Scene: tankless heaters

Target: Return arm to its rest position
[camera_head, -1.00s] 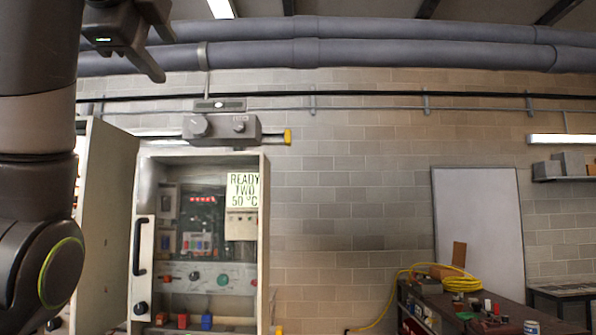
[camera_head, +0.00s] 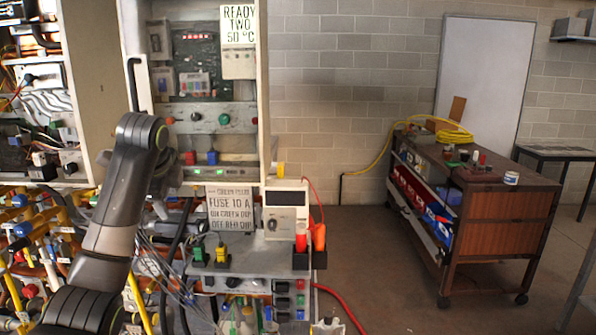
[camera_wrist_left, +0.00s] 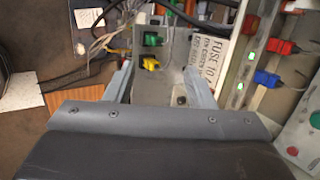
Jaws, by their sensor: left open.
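My left arm (camera_head: 125,190) rises from the lower left of the head view and bends at a dark joint with a yellow-green ring. Its gripper is mostly hidden there behind the arm and panel parts. In the left wrist view, my left gripper (camera_wrist_left: 160,86) is open, with grey fingers apart and nothing held between them. Beyond the fingers are a green connector (camera_wrist_left: 152,40), a yellow connector (camera_wrist_left: 150,62) and a fuse label (camera_wrist_left: 208,62). Whether the fingers touch anything cannot be told. My right gripper is not in view.
A heater cabinet (camera_head: 262,90) with a "READY TWO 50 °C" sign (camera_head: 239,42) stands behind the arm. Pipes and cables crowd the left. A meter (camera_head: 286,210) stands on the panel's right. A wooden cart (camera_head: 500,215) stands at right. Floor between is mostly clear, with a red hose (camera_head: 340,300).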

